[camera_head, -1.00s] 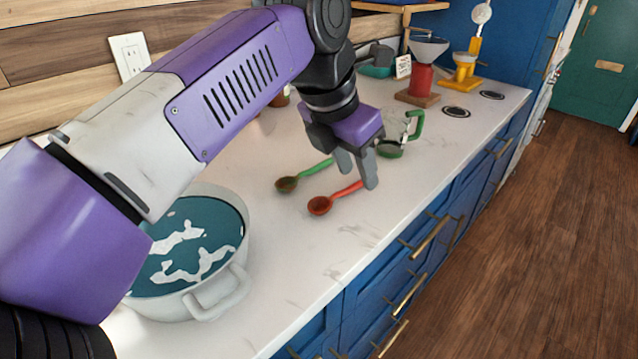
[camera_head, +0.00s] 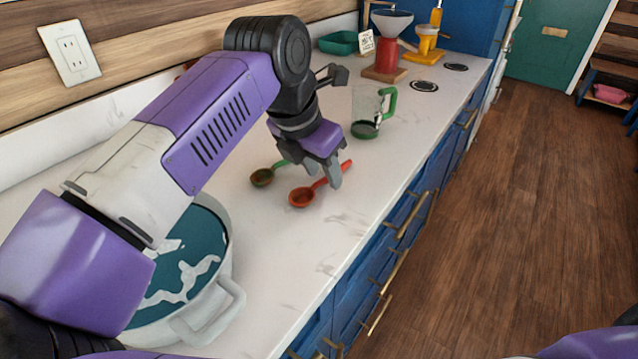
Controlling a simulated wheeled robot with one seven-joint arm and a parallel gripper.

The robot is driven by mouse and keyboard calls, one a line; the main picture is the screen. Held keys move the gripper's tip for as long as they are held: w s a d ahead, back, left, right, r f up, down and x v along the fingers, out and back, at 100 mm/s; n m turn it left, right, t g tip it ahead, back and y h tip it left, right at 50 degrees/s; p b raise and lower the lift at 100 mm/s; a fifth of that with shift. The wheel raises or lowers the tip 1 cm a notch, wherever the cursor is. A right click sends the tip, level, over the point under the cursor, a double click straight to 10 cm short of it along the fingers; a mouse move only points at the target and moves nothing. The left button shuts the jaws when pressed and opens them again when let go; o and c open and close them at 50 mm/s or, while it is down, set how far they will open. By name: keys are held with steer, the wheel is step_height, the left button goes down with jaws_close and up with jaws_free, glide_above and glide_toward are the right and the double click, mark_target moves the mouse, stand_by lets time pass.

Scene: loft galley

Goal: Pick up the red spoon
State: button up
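The red spoon (camera_head: 302,196) lies on the white counter, its bowl toward the lower left and its handle running up to the right. My gripper (camera_head: 324,178) is pointed down at the spoon's handle, with its fingers apart on either side of it. The handle's end shows beyond the fingers to the right. I cannot tell whether the fingers touch the handle. A green spoon (camera_head: 263,177) lies just left of the red one, its handle end partly hidden by my gripper.
A white pot (camera_head: 222,312) with teal contents stands at the near left. A glass mug with a green handle (camera_head: 370,112) stands behind my gripper. A red grinder (camera_head: 386,55) and a yellow one (camera_head: 428,42) stand farther back. The counter's front right is clear.

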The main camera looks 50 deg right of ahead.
steer(key=shift+d+f, duration=0.1)
steer(key=shift+f, duration=0.15)
jaws_close()
steer(key=shift+r, duration=0.15)
